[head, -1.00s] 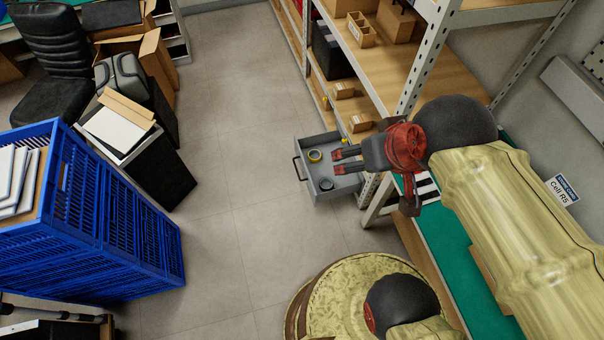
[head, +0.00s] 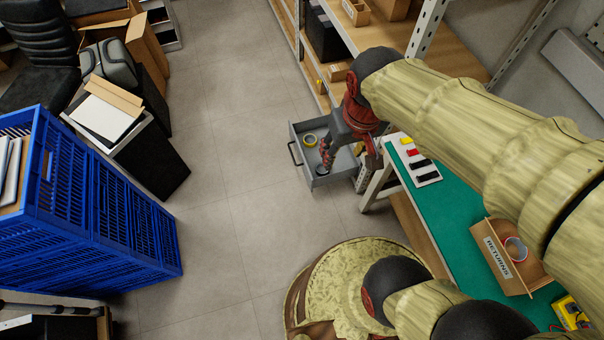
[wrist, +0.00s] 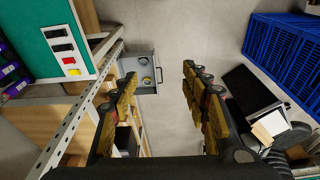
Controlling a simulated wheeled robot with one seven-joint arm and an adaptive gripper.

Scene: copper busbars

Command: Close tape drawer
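The grey tape drawer (head: 305,168) is pulled out from the shelf unit, its dark handle (head: 292,154) facing left. The left finger partly overlaps the drawer's near edge.
The shelf unit (head: 428,25) with a white upright stands behind the drawer. A green-topped bench (head: 425,200) lies to the right, with a returns box (head: 505,262). A blue crate stack (head: 90,215) stands at left. The floor (head: 235,150) left of the drawer is clear.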

